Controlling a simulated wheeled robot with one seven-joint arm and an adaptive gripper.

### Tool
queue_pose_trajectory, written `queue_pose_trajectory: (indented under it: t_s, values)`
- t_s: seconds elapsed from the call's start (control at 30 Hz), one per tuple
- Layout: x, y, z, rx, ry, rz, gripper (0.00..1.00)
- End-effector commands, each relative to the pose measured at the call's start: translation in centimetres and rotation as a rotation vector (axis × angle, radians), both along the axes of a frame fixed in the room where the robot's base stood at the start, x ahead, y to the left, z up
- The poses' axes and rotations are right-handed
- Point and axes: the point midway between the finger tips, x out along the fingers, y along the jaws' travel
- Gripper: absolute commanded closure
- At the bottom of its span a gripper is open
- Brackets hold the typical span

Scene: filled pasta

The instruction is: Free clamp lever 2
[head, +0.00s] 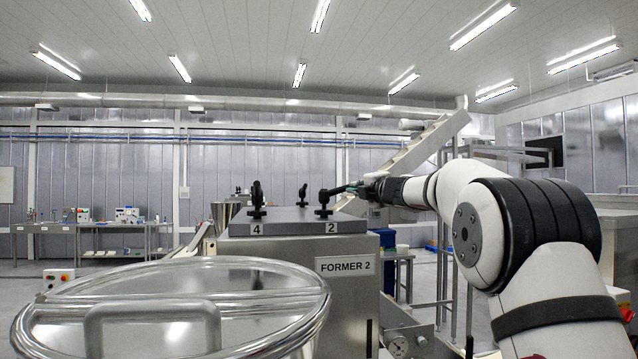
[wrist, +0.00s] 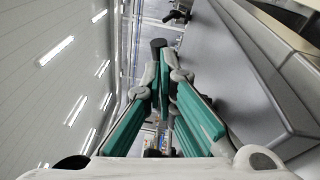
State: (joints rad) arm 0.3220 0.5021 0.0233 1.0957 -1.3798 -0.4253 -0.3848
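Clamp lever 2 (head: 324,197) is a black lever on the top plate of the former, behind the label "2". Its handle points right, slightly upward, to my gripper (head: 359,187). In the wrist view the teal-padded fingers of my gripper (wrist: 160,68) converge to a narrow gap. The black end of clamp lever 2 (wrist: 158,43) shows at the fingertips, and the fingers appear shut on its handle. The fingers hide most of the handle there.
Former 2 (head: 345,300) is a grey steel box. Another black lever stands upright behind label "4" (head: 257,198), and one more stands at the plate's back (head: 303,194). A round steel lidded vessel (head: 200,275) fills the front left. An inclined conveyor (head: 432,138) rises behind my arm.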

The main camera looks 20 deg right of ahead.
Motion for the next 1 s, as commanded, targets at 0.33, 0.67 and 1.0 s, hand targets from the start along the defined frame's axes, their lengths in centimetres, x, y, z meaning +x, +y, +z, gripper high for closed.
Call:
queue_pose_trajectory:
  t_s: [0.33, 0.67, 1.0]
  values:
    - [0.8, -0.9, -0.6, 0.006, 0.014, 0.043, 1.00]
    - [1.0, -1.1, -0.5, 0.006, 0.015, 0.041, 1.00]
    - [1.0, -1.1, -0.5, 0.006, 0.015, 0.041, 1.00]
